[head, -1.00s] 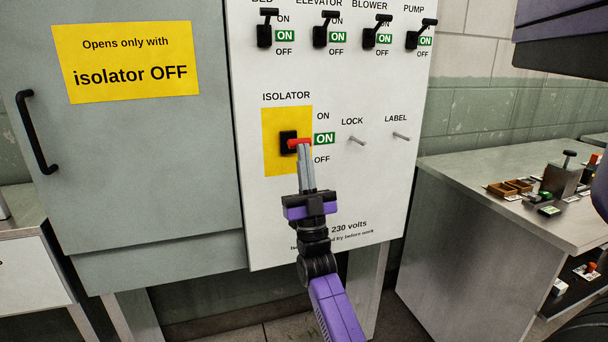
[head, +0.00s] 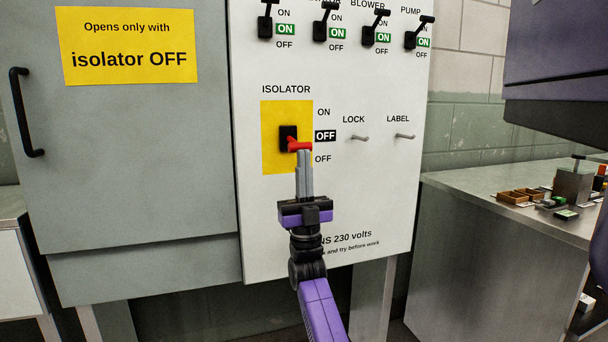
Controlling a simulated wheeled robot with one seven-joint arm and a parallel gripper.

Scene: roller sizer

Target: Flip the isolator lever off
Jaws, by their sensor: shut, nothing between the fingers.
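The isolator lever (head: 299,146) has a red handle on a black base, mounted on a yellow plate (head: 273,160) on the white panel. The indicator (head: 326,136) beside it reads OFF on black. My gripper (head: 304,153) is shut and empty, pointing up the panel, with its fingertips right at the underside of the red handle. I cannot tell whether they touch it. The fingers hide a little of the plate's lower right.
Above are the bed, elevator, blower (head: 378,25) and pump (head: 417,32) levers, each showing green ON. LOCK (head: 360,138) and LABEL (head: 405,136) pegs stick out to the right. A grey door (head: 130,160) stands left; a bench (head: 500,210) with small items stands right.

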